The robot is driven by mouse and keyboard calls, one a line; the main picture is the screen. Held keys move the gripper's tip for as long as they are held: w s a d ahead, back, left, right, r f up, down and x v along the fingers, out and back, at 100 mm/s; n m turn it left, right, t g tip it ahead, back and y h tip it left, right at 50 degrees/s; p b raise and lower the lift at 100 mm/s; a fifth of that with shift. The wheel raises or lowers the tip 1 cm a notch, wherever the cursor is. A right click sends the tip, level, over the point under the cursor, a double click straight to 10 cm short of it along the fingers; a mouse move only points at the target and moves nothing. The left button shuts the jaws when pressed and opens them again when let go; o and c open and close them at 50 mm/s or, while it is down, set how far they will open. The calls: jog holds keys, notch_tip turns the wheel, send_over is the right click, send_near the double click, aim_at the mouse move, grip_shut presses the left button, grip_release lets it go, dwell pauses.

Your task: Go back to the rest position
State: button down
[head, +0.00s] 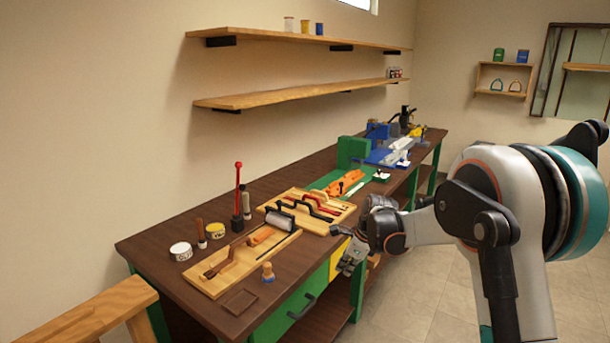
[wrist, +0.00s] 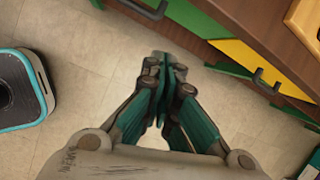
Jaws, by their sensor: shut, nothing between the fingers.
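My gripper (head: 347,262) is in front of the workbench's front edge, beside the yellow drawer front, in the head view. In the wrist view my gripper (wrist: 170,68) points down over the tiled floor, its fingers together with nothing between them. The workbench (head: 146,238) has a dark brown top and green drawers. It shows at the upper right of the wrist view (wrist: 278,55), apart from the fingers.
Wooden trays of tools (head: 213,288) lie on the bench near its front edge. A red-handled lever tool (head: 238,190), a white tin (head: 181,251) and a yellow tin (head: 215,230) stand behind. A wooden beam (head: 85,310) is at lower left. Open tiled floor (head: 405,300) lies right of the bench.

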jog(key=s+d+r+n+t+h, duration=0.1)
jog(key=s+d+r+n, duration=0.1)
jog(key=s+r+n, duration=0.5)
jog(key=s+d+r+n+t+h, duration=0.15)
jog(key=s+r+n, duration=0.25)
jog(key=s+r, duration=0.7)
jog(key=s+d+f+n, duration=0.1)
jog(key=s+n, duration=0.4)
jog(key=s, duration=0.6)
jog(key=s+d+f+n+t, duration=0.1)
jog(key=s+d+f+n, duration=0.1)
jog(key=s+n, duration=0.4)
jog(key=s, duration=0.5)
jog(key=shift+d+f, duration=0.3)
jog(key=shift+d, duration=0.05)
